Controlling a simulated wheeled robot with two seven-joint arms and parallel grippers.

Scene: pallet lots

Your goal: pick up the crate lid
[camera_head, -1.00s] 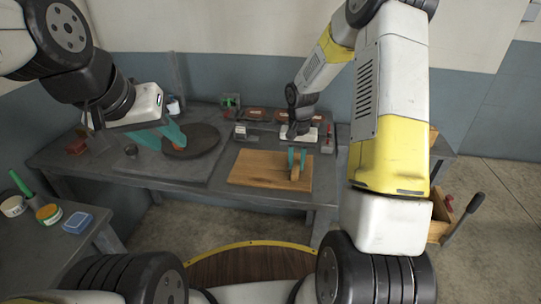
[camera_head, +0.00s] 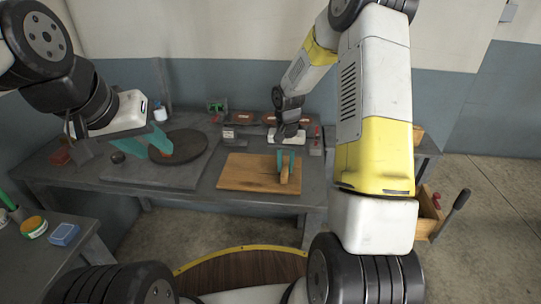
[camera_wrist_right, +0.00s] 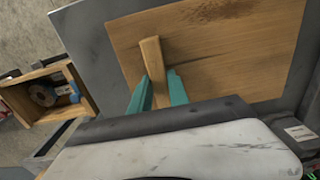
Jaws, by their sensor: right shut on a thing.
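The crate lid (camera_head: 245,176) is a flat wooden board with a light wooden handle bar (camera_head: 284,175). It is at the front of the grey bench; I cannot tell whether it rests on the top or is slightly raised. In the right wrist view the lid (camera_wrist_right: 225,55) fills the upper middle, with its handle (camera_wrist_right: 153,65) upright in the picture. My right gripper (camera_wrist_right: 158,92) is shut on the handle, one teal finger on each side; it also shows in the head view (camera_head: 287,162). My left gripper (camera_head: 147,147) is open and empty by the dark round disc.
The dark round disc (camera_head: 178,146) lies on a grey slab (camera_head: 145,174) left of the lid. Small items line the bench's back. A wooden box (camera_wrist_right: 60,95) stands right of the bench in the head view. A side table with tins and a blue box (camera_head: 64,235) is front left.

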